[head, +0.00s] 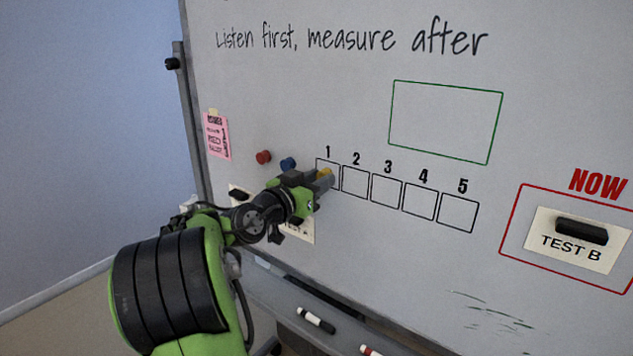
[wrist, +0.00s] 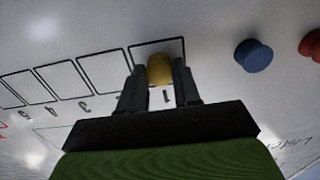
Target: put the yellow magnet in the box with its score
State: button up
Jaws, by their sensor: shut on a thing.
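The yellow magnet (head: 325,173) is between the fingers of my gripper (head: 324,180), at the box marked 1 (head: 320,162) on the whiteboard. In the wrist view the yellow magnet (wrist: 160,69) sits between the two fingertips of my gripper (wrist: 160,85), overlapping the lower part of box 1 (wrist: 158,44). My gripper is shut on it. I cannot tell whether the magnet touches the board. Empty boxes 2 (head: 355,182), 3 (head: 386,190), 4 (head: 420,202) and 5 (head: 458,213) run to the right. My gripper partly hides box 1 in the head view.
A blue magnet (head: 288,163) and a red magnet (head: 263,157) are on the board left of box 1. A TEST B card (head: 570,246) with a black bar is in the red NOW frame. A pink note (head: 216,137) hangs at the left. Markers (head: 316,320) lie on the tray below.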

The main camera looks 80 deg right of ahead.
jog(key=o, duration=1.4)
jog(key=b+v, duration=0.3)
jog(key=v, duration=0.4)
jog(key=shift+b, duration=0.35)
jog(key=shift+w, duration=0.1)
